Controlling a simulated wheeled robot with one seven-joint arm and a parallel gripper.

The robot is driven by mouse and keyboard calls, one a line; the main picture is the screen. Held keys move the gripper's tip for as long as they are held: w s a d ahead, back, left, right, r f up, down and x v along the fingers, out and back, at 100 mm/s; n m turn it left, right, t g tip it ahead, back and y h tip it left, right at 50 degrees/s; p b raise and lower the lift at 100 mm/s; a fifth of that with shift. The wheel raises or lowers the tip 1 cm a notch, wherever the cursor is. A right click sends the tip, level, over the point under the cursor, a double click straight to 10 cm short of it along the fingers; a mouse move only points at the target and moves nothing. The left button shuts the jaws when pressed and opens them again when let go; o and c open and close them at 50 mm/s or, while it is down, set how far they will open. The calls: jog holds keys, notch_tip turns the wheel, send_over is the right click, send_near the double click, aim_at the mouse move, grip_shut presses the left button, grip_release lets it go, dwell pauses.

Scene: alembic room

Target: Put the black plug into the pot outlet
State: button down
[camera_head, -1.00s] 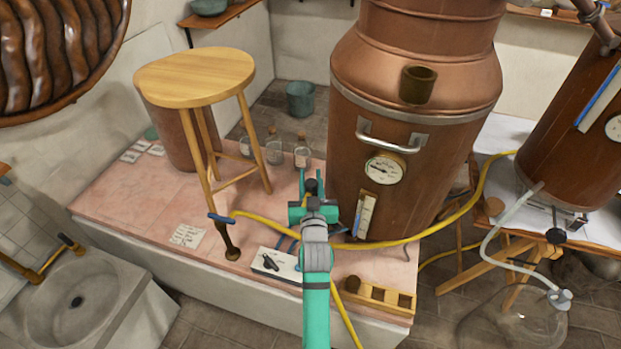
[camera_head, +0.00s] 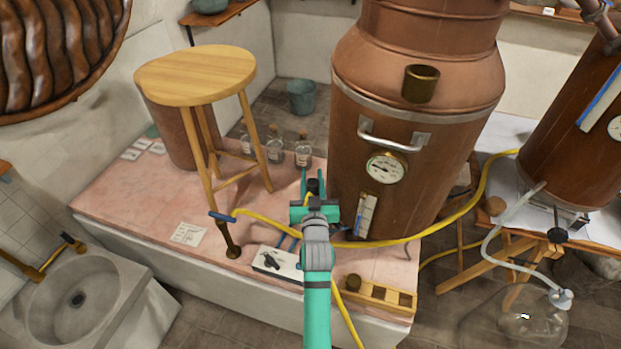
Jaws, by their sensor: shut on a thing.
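The copper pot (camera_head: 395,130) stands on the pink tiled platform, right of centre. A short brown-brass tube (camera_head: 421,84) sticks out of its upper front and looks like the pot outlet; its mouth looks open. My gripper (camera_head: 313,180) is in front of the pot's lower left side, lower in the picture than the tube and left of it. It is shut on a small dark thing, which looks like the black plug (camera_head: 313,186). My wrist and fingers hide part of it.
A wooden stool (camera_head: 195,76) stands to the left. A yellow hose (camera_head: 400,240) crosses in front of the pot. A white switch box (camera_head: 275,262) and a wooden rack (camera_head: 378,296) lie near the platform's front edge. Glass bottles (camera_head: 303,152) stand behind my gripper.

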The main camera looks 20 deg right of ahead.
aim_at(312, 194)
jog(key=shift+s+d, duration=0.1)
jog(key=shift+r, duration=0.1)
dwell(0.6)
jog(key=c, duration=1.3)
grip_release()
jog(key=v, duration=1)
jog(key=shift+s+a, duration=0.2)
jog(key=shift+s, duration=0.1)
